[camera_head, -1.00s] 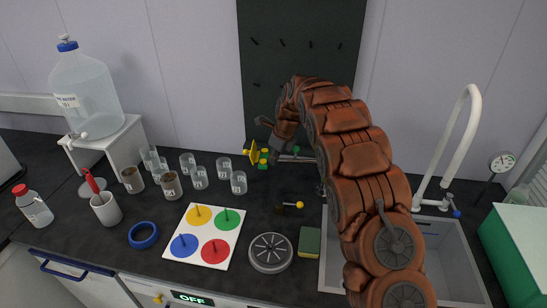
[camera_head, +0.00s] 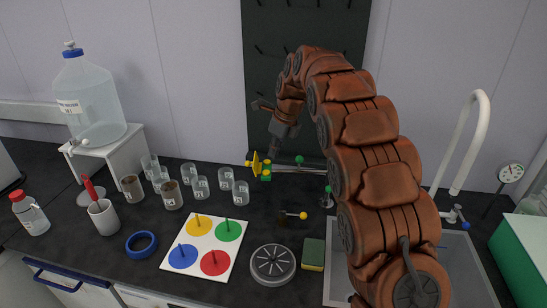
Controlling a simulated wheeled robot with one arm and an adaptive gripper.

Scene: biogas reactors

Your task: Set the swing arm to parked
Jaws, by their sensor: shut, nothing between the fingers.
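No label marks the swing arm, so I cannot tell for certain which part it is. A horizontal metal bar (camera_head: 300,171) lies at the back of the counter, with a yellow-and-green fitting (camera_head: 265,171) at its left end. A green knob (camera_head: 299,160) shows just behind the bar. In front of it, a short lever with a yellow ball end (camera_head: 303,216) sits on a dark block. My arm hides part of the area to the right.
Several glasses (camera_head: 201,187) stand left of the bar. A four-colour peg board (camera_head: 206,247), a round grey disc (camera_head: 273,264) and a sponge (camera_head: 313,254) lie in front. A sink (camera_head: 470,272) with a white curved tap (camera_head: 467,140) is on the right.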

